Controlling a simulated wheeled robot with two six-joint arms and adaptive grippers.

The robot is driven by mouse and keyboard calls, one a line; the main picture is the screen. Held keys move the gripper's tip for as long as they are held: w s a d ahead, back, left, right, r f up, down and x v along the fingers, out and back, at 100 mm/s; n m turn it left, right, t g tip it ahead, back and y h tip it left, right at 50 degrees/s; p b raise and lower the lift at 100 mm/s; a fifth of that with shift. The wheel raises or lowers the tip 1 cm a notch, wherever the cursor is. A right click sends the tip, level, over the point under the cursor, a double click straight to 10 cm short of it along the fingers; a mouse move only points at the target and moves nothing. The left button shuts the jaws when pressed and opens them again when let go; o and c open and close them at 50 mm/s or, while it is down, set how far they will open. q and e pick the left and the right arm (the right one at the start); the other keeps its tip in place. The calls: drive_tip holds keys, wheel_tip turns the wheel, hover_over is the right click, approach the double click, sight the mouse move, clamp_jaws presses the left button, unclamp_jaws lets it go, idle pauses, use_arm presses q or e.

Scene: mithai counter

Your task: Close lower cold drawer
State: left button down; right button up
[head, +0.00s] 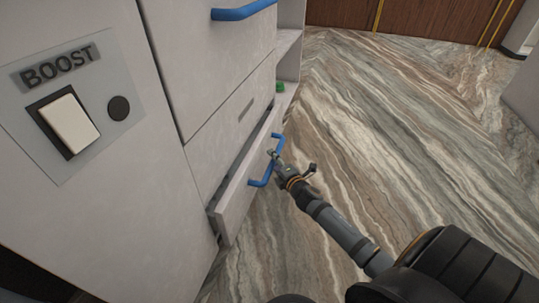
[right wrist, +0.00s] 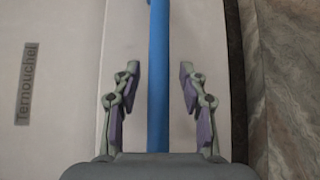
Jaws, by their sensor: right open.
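The lower drawer (head: 233,199) is pale grey and stands partly open, its front out from the cabinet with a dark gap behind it. Its blue bar handle (head: 262,183) is on the front; it also shows in the right wrist view (right wrist: 158,30), running up the middle. My right gripper (head: 291,161) is at the handle. In the right wrist view its open fingers (right wrist: 160,78) are on either side of the blue bar, with space on both sides. My left gripper is not in view.
The drawer above, with a blue handle (head: 243,11), looks flush. A BOOST panel with a white rocker switch (head: 68,123) is on the left. A small green object (head: 280,87) sits on an open shelf. Marble floor (head: 400,130) is clear to the right.

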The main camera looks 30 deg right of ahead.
drive_tip(key=shift+w, duration=0.2)
drive_tip(key=shift+c, duration=0.4)
clamp_jaws()
